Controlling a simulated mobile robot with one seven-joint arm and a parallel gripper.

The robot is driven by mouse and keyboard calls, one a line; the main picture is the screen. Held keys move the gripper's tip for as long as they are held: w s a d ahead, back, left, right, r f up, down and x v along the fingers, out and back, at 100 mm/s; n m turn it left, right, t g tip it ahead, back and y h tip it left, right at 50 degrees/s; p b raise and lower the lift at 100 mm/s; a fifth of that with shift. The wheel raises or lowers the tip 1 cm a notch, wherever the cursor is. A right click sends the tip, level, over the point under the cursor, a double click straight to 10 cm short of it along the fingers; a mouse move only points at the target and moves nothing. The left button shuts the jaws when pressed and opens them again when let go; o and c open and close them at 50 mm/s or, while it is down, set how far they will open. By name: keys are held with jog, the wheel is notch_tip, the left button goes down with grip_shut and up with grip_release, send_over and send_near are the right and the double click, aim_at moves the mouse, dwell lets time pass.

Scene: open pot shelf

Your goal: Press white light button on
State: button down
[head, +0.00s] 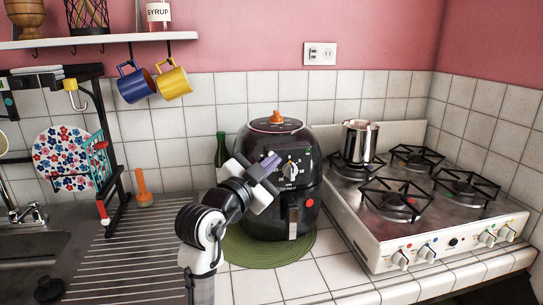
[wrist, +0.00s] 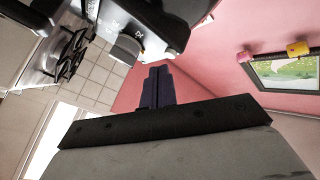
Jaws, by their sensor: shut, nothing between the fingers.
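A white wall plate (head: 319,53) with a switch or socket face is on the pink wall above the tiles. I cannot tell whether it is the white light button. A black air fryer (head: 256,128) with a dial and an orange piece on top stands on the counter. My gripper (head: 271,160) is in front of the air fryer's upper face, near its dial. Its purple fingers are shut together and empty, and they also show in the wrist view (wrist: 157,88). In the wrist view the air fryer (wrist: 165,18) is at the top, apart from the fingertips.
The air fryer stands on a green round mat (head: 265,250). A stove (head: 400,200) with a metal pot (head: 360,142) is on the right. A green bottle (head: 221,150) is behind my arm. Blue and yellow mugs (head: 174,82) hang under the shelf (head: 100,38).

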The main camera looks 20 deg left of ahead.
jog(key=shift+w, duration=0.1)
dwell(0.5)
jog(key=shift+w+a, duration=0.3)
jog(key=shift+b, duration=0.3)
dwell(0.4)
jog(key=shift+s+d+b, duration=0.3)
jog(key=shift+s, duration=0.1)
jog(key=s+d, duration=0.2)
jog(key=s, duration=0.1)
jog(key=s+d+b, duration=0.1)
jog(key=s, duration=0.1)
jog(key=shift+d, duration=0.15)
jog(key=c, duration=2.1)
grip_release()
